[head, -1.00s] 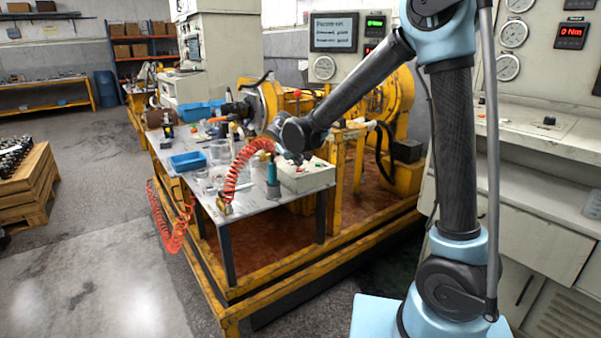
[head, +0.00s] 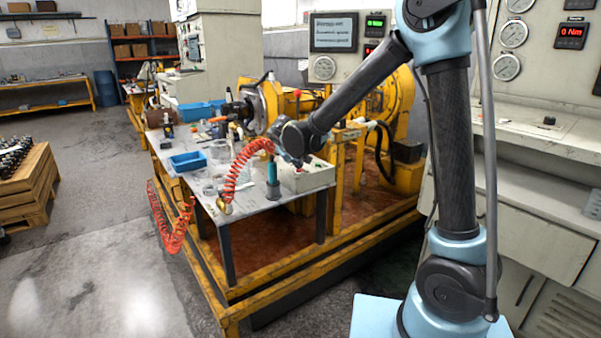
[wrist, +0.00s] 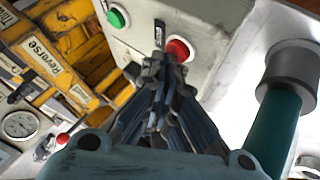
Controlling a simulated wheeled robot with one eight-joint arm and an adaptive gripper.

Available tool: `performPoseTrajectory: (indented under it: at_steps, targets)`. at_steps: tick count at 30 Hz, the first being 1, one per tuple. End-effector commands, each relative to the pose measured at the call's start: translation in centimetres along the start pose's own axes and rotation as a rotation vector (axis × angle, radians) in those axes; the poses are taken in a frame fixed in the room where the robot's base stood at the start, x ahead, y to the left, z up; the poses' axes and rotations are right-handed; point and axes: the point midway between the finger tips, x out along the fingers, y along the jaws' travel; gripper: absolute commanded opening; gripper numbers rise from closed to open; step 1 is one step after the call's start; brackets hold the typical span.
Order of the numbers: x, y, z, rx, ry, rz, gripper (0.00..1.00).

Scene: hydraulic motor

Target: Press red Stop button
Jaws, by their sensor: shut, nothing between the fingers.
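The red Stop button (wrist: 178,50) sits on a pale control box (wrist: 205,25) in the wrist view, just beyond my gripper's tips. My gripper (wrist: 160,65) is shut and empty, and its tips overlap the lower left side of the button in the picture. I cannot tell whether they touch it. A green button (wrist: 118,18) is on the same box, to the left. In the head view the box (head: 308,181) stands on the metal table's right end, and my wrist hangs over it, hiding the gripper.
A blue tray (head: 188,161) lies farther left. Yellow machinery (head: 400,105) is behind.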

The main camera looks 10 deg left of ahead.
Motion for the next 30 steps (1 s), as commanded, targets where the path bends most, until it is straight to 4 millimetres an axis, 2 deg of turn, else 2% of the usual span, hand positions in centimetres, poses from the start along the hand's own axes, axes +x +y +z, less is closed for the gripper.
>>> performPoseTrajectory:
  at_steps: [20, 30]
  targets:
    - [0.23, -0.16, 0.18, 0.0, 0.0, 0.0, 0.0]
    - [-0.64, 0.47, -0.43, 0.0, 0.0, 0.0, 0.0]
